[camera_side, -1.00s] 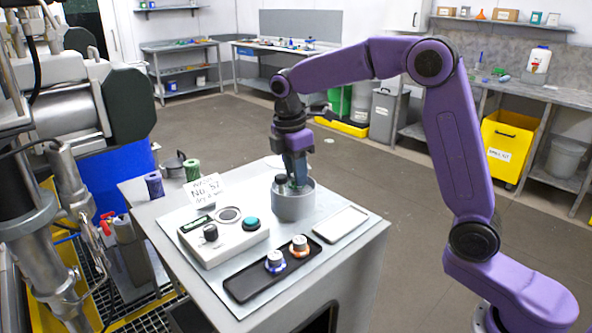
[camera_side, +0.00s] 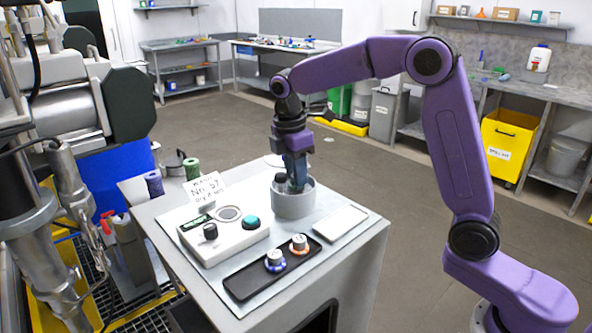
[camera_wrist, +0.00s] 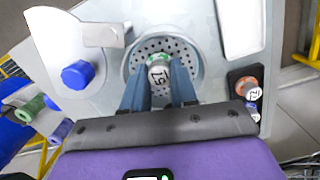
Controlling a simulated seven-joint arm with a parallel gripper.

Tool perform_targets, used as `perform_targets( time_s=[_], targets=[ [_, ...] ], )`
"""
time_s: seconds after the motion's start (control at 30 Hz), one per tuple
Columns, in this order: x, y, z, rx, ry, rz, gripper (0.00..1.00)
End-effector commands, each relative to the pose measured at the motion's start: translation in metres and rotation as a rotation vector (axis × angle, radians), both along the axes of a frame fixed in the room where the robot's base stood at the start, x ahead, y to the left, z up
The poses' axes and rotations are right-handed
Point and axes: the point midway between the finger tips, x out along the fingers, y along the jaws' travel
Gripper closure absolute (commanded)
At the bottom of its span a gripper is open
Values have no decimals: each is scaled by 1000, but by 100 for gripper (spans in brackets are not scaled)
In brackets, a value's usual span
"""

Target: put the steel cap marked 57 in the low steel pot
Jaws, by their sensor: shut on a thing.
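The low steel pot (camera_side: 293,205) stands on the bench top, and its perforated floor shows in the wrist view (camera_wrist: 160,43). My gripper (camera_side: 295,183) points down into the pot. In the wrist view its two blue fingers (camera_wrist: 158,78) are shut on the steel cap marked 57 (camera_wrist: 158,74), which has a greenish band. The cap is inside the pot's outline. In the side view the pot wall and fingers mostly hide it, and I cannot tell whether it touches the floor.
A black tray (camera_side: 240,288) in front holds a blue-banded cap (camera_side: 275,260) and an orange-banded cap (camera_side: 299,246). A white plate (camera_side: 340,223) lies right of the pot. A control box (camera_side: 215,250) and a sign reading No. 57 (camera_side: 207,189) stand to the left.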

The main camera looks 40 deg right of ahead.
Motion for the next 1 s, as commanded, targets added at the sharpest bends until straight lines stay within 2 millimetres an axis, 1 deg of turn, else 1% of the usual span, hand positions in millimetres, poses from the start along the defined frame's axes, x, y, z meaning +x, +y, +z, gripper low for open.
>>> perform_targets(
  time_s=[0.97,1.0],
  targets=[
    [0,0,-4,0,0,0,100],
    [0,0,-4,0,0,0,66]
  ],
)
